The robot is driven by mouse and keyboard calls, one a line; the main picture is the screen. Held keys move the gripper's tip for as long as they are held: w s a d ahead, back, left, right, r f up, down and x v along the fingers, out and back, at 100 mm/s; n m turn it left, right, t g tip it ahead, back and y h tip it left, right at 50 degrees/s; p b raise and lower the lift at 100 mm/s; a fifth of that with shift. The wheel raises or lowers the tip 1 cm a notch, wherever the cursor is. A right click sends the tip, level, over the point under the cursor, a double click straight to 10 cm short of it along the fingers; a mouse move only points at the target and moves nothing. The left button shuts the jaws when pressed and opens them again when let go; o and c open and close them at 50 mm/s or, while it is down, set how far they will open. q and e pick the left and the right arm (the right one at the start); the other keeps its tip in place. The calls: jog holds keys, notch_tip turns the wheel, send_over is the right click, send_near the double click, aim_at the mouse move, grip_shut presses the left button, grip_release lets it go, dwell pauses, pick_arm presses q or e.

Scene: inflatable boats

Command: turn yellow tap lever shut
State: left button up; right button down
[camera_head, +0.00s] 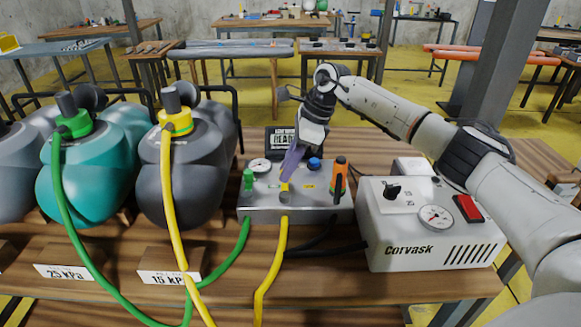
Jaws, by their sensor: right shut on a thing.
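A grey metal valve box (312,208) stands on the wooden bench. Its yellow tap (284,187) is at the front middle, with a yellow hose (274,262) running down from below it. My right gripper (288,173) reaches down from behind with purple fingers and is shut on the yellow tap lever. The fingers cover much of the lever, so its exact angle is hard to tell. My left gripper is not in view.
On the box, a green tap (248,180) and gauge (260,165) are left, a blue knob (314,164) and orange tap (339,178) right. A white Corvask pump (428,232) stands right. Grey (190,180) and teal (85,180) inflatables lie left.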

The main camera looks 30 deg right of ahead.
jog(key=shift+w, duration=0.1)
dwell(0.4)
jog(key=c, duration=1.6)
grip_release()
jog(key=v, duration=1)
jog(key=shift+r+b, duration=0.2)
jog(key=shift+b, duration=0.15)
